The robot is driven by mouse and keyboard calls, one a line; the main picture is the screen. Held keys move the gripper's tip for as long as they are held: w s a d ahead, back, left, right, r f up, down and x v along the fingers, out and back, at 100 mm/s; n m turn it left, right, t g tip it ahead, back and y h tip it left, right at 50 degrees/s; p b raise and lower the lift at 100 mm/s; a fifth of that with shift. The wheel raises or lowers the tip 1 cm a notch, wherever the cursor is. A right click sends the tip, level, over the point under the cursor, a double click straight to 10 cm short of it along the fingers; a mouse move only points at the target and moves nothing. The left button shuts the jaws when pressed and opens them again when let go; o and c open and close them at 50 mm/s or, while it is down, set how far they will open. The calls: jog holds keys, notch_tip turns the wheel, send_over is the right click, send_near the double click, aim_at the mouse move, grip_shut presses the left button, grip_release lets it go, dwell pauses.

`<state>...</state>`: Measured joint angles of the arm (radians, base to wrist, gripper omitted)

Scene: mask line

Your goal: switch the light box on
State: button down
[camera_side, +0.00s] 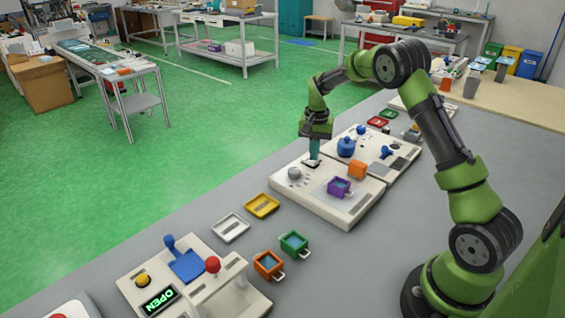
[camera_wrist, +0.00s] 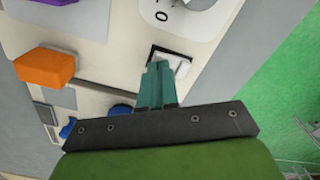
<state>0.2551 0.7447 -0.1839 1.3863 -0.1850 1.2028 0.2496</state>
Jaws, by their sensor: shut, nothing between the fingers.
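My green arm's gripper (camera_side: 314,157) points down over a white panel (camera_side: 335,207) with its teal fingers shut and empty. In the wrist view, the fingertips (camera_wrist: 165,68) overlap the near part of a white rocker switch (camera_wrist: 172,54) in a black frame. I cannot tell whether they touch it or which way the rocker is set. In the side view, the fingers end right at the switch's dark frame (camera_side: 311,166). No part labelled as a light box is readable. A flat grey area (camera_side: 326,192) on the panel lies partly under a purple box.
A round grey-white knob (camera_side: 294,173) stands left of the fingers. The purple box (camera_side: 339,187) and an orange block (camera_side: 357,169) are to the right. A blue jar (camera_side: 346,147) stands on the panel behind.

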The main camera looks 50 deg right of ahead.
aim_at(315, 169)
jog(key=shift+f, duration=0.45)
jog(key=shift+r, duration=3.55)
jog(key=shift+w, duration=0.1)
jog(key=s+a+r+n+t+y, duration=0.1)
jog(key=s+a+r+n+t, duration=0.2)
jog(key=s+a+r, duration=0.3)
jog(key=s+a+r+n+t+y, duration=0.1)
jog(key=s+a+r+n+t, duration=0.3)
jog(key=s+a, duration=1.1)
notch_tip(315, 169, up, 2)
jog(key=s+n, duration=0.1)
jog(key=s, duration=0.2)
jog(key=shift+a+r, duration=0.25)
jog(key=shift+a, duration=0.15)
jog(key=shift+w, duration=0.1)
